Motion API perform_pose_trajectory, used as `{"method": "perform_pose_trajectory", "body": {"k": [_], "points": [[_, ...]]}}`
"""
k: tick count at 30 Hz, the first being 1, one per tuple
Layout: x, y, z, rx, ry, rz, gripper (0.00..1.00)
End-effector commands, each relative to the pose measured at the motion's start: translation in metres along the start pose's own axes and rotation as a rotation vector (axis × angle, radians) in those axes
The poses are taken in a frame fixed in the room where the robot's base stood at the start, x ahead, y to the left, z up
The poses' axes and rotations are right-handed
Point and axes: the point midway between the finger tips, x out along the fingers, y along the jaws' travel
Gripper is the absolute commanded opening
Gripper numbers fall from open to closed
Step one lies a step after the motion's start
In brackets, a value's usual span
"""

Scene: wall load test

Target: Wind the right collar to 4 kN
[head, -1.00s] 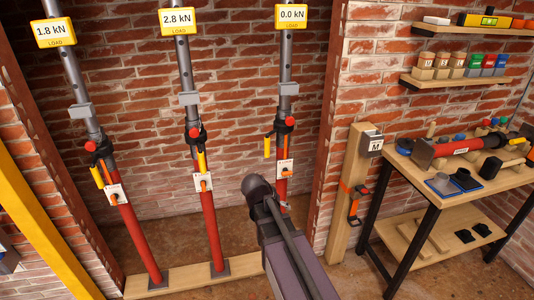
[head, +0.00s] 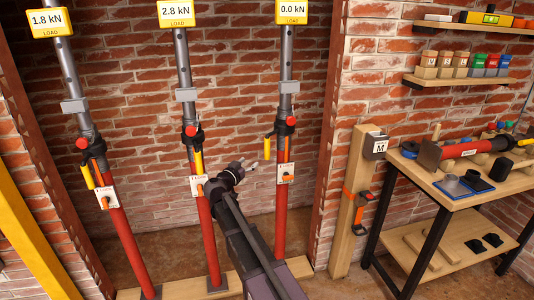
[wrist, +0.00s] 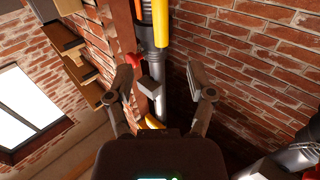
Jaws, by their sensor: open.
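The right prop has a red lower tube (head: 281,220), a dark collar (head: 283,130) with a red knob (head: 291,121), and a load display (head: 291,12) reading 0.0 kN. A yellow handle (head: 267,149) hangs at the collar's left side. A white tag with an orange lever (head: 285,173) sits below. My gripper (head: 258,163) is open and empty, just left of the prop near the handle's lower end. In the wrist view, the yellow handle (wrist: 160,22), dark collar (wrist: 150,56) and a grey block (wrist: 150,88) show between and beyond the spread fingers (wrist: 165,85). I see no contact.
The middle prop's display (head: 176,14) reads 2.8 kN and the left one's (head: 50,22) reads 1.8 kN. My arm crosses close in front of the middle prop's red tube (head: 207,235). A wooden post (head: 350,205) and a workbench (head: 437,190) stand to the right.

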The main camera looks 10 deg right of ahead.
Motion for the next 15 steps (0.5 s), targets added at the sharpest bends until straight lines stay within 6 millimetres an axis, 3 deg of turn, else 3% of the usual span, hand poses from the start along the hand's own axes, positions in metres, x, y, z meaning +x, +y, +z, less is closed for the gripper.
{"method": "perform_pose_trajectory", "body": {"k": [15], "points": [[0.0037, -0.0012, -0.0008, 0.003, 0.004, -0.001, 0.7]]}}
